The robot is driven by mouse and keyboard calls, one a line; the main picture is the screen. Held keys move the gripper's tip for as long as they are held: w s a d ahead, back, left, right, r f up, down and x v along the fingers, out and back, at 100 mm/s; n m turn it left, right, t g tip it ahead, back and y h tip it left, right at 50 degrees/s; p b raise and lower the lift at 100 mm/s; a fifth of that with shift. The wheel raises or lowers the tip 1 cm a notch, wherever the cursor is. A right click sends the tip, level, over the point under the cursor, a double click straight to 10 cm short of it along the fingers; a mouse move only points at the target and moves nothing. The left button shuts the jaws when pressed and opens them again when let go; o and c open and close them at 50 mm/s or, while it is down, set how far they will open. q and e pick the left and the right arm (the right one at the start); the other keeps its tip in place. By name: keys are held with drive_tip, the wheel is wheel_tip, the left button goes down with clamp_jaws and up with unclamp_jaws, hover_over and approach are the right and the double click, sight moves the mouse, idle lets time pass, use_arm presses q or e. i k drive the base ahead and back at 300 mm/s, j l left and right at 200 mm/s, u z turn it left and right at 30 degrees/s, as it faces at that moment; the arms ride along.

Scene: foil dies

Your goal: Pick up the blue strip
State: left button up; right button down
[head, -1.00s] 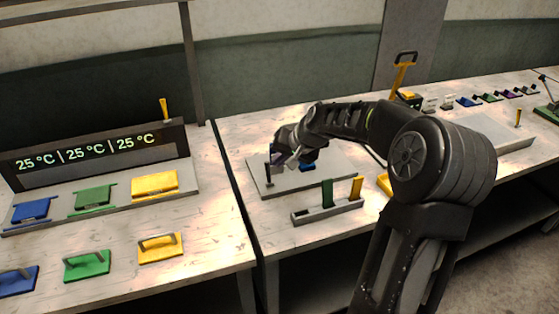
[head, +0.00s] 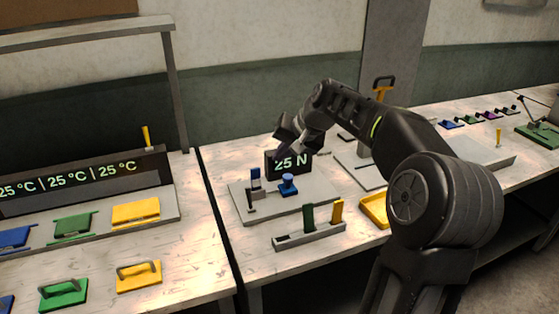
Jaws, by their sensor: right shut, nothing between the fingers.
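A small upright blue strip (head: 255,173) stands at the left of a grey plate (head: 300,202), in front of the left end of a display reading 25 N (head: 290,162). A blue knob-like piece (head: 288,185) stands on the plate to its right. My right gripper (head: 281,150) is shut and empty, above and behind the strip, near the display's top edge and apart from the strip. The gripper's fingertips are small and dark, hard to make out. My left gripper is not in view.
A grey rack (head: 310,236) in front holds a green strip (head: 308,216) and a yellow strip (head: 337,211). A yellow tray (head: 374,209) lies to its right, beside my right arm. The left bench carries a temperature display (head: 70,178) and blue, green and yellow plates.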

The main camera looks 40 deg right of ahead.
sight(256, 181)
drive_tip(key=k, duration=1)
